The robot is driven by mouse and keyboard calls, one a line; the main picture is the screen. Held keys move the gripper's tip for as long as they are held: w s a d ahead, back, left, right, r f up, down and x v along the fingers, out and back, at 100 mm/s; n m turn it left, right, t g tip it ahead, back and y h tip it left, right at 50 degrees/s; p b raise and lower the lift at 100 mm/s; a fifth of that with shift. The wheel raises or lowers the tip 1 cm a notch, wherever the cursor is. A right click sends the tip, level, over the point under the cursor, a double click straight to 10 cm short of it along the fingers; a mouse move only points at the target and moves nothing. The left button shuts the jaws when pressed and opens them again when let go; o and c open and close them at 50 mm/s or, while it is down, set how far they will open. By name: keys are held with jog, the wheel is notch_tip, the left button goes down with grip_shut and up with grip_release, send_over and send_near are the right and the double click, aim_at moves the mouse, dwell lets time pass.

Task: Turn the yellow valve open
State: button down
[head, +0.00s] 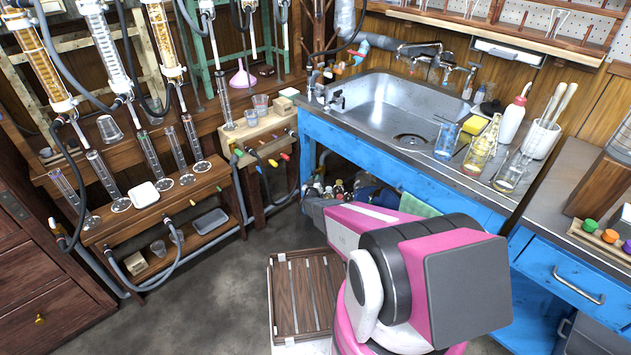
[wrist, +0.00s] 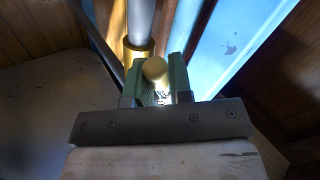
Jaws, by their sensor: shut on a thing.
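In the wrist view, my gripper (wrist: 158,80) has a green finger on each side of a rounded yellow piece, the valve's handle (wrist: 155,69). The fingers are closed on it. A pale upright pipe (wrist: 140,20) with a yellow collar (wrist: 137,52) stands just behind and to the left of the handle. The rest of the valve is hidden by the fingers. In the head view, my arm reaches below the sink, and it hides my gripper and this valve; I cannot tell how far the handle is turned.
A blue painted beam (wrist: 225,40) runs close to the right of the fingers in the wrist view. In the head view, the blue sink bench (head: 400,175) is above my arm. A wooden slatted rack (head: 303,290) lies in front. Hoses and glassware line the left shelves (head: 150,210).

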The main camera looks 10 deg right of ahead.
jog(key=shift+w+a+f+m+t+h, duration=0.1)
jog(key=shift+w+f+m+t+h, duration=0.15)
jog(key=shift+m, duration=0.35)
jog(key=shift+w+a+f+m+t+h, duration=0.1)
jog(key=shift+w+m+t+h, duration=0.1)
jog(key=shift+m+t, duration=0.3)
jog(key=shift+w+a+r+m+t+h, duration=0.15)
jog(key=shift+m+t+h, duration=0.15)
jog(key=shift+m, duration=0.7)
jog(key=c, duration=1)
grip_release()
jog(key=shift+c, duration=0.2)
jog(key=shift+a, duration=0.15)
